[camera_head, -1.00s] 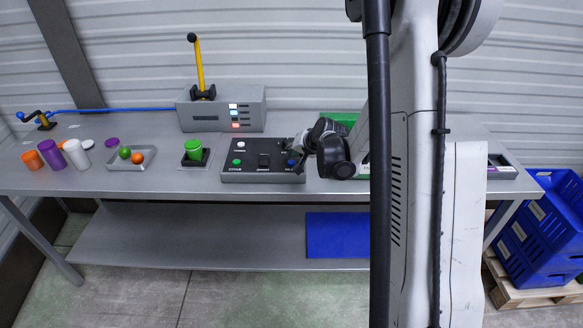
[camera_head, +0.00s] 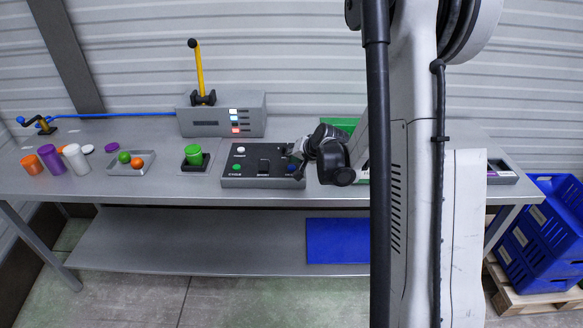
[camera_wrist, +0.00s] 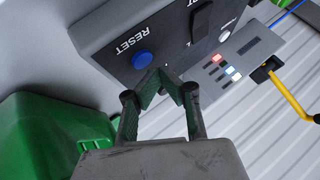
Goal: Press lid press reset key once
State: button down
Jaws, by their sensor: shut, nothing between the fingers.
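The blue reset key (camera_wrist: 142,60) is a round button beside the white word RESET on a dark control panel (camera_wrist: 112,38). In the head view the same blue key (camera_head: 291,168) sits at the right end of the panel (camera_head: 240,183) on the bench. My gripper (camera_wrist: 160,82) is shut and empty, its green-grey fingertips meeting just beside the key in the wrist view. The key's face is not covered there. In the head view my gripper (camera_head: 297,160) is over the panel's right end. I cannot tell whether the fingertips touch anything.
The panel also carries a green button (camera_head: 237,167), a white button (camera_head: 241,150) and a black switch (camera_head: 265,165). A grey box (camera_head: 222,118) with a yellow lever stands behind it. A green bin (camera_wrist: 50,135) lies close beside my gripper.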

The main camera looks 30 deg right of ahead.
aim_at(292, 167)
jog(key=shift+f, duration=0.15)
dwell(0.4)
jog(key=shift+f+b, duration=0.3)
jog(key=shift+b, duration=0.3)
jog(key=shift+f+b, duration=0.35)
jog(key=shift+b, duration=0.1)
dwell(0.5)
jog(key=shift+r, duration=0.15)
jog(key=shift+r+p, duration=0.35)
jog(key=shift+r, duration=0.3)
jog(key=shift+r+p, duration=1.3)
jog(key=shift+r, duration=1.2)
